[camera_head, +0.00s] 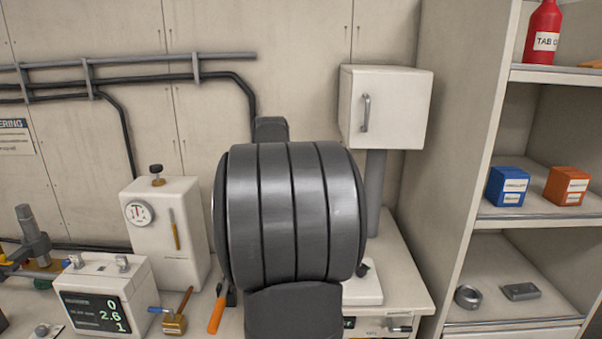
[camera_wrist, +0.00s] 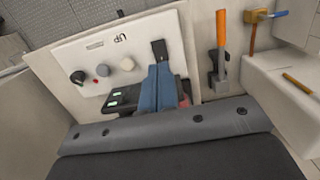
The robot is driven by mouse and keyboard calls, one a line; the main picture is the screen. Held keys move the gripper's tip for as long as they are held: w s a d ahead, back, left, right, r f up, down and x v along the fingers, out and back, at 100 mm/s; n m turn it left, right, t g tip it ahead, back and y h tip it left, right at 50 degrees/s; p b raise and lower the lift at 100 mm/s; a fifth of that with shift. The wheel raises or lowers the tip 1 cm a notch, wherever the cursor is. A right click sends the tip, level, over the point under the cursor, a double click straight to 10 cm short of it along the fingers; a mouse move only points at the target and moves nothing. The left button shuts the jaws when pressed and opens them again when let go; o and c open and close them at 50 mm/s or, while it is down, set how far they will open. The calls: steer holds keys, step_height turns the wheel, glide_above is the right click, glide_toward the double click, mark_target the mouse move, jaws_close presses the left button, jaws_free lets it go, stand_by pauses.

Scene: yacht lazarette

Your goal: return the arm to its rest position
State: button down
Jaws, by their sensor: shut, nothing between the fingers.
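My gripper (camera_wrist: 159,52) shows in the wrist view, with its two blue fingers together and their dark tips touching. Nothing is held between them. The fingers point toward a white panel (camera_wrist: 95,62) that carries knobs and a small red button. I cannot tell how far the tips are from it. In the head view a large dark ribbed link of my arm (camera_head: 290,212) fills the middle and hides what is behind it. The gripper cannot be made out there.
A white cabinet (camera_head: 386,107) on a post is behind right. Shelves (camera_head: 545,219) with blue (camera_head: 508,188) and orange (camera_head: 567,187) boxes are at right.

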steer(key=f, duration=0.5)
steer(key=w+f, duration=0.1)
steer(key=f, duration=0.2)
steer(key=shift+f, duration=0.1)
steer(key=shift+w, duration=0.1)
step_height(320, 180, up, 7)
steer(key=shift+w+g, duration=0.3)
steer(key=shift+w, duration=0.05)
steer(key=shift+f, duration=0.1)
